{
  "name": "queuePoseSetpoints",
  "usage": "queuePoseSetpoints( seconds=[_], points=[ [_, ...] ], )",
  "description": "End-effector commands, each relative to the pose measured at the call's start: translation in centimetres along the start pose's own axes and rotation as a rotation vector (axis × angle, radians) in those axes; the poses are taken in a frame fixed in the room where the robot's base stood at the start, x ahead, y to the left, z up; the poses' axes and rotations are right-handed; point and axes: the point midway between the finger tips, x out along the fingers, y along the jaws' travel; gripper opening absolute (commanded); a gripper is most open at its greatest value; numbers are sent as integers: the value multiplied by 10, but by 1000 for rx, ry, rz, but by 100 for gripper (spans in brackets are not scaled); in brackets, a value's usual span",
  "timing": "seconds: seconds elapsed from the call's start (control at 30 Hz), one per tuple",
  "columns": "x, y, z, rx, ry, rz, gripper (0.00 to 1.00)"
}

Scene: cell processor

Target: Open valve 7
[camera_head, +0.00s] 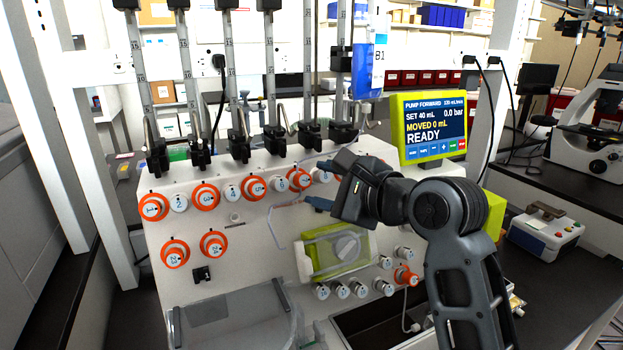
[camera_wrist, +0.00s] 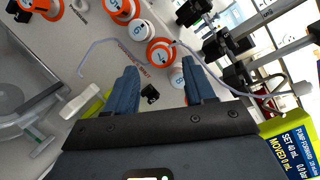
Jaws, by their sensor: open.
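Valve 7 (camera_head: 299,179) is a white knob with an orange collar, near the right end of the upper valve row on the white panel. In the wrist view it (camera_wrist: 160,52) lies just beyond and between the tips of my gripper (camera_wrist: 160,67). My gripper is open with nothing between its blue fingers. In the head view my gripper (camera_head: 320,185) is just right of valve 7. Whether a finger touches the knob cannot be told.
White valve 6 (camera_head: 277,184) and white valve 8 (camera_head: 320,175) flank it closely. A thin bent tube (camera_head: 272,228) runs below the row. A clear-covered green pump (camera_head: 340,247) sits lower. The screen (camera_head: 434,127) reads READY.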

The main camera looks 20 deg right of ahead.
Motion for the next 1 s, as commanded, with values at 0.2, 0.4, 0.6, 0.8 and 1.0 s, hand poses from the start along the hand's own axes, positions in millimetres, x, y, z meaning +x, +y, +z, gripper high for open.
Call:
queuePoseSetpoints(
  seconds=[0.2,0.4,0.6,0.8,1.0],
  points=[
    [28,-1,0,-1,0,0,54],
    [37,0,0,-2,0,-1,54],
    [37,0,0,-2,0,-1,54],
    [37,0,0,-2,0,-2,36],
    [37,0,0,-2,0,-1,16]
  ],
)
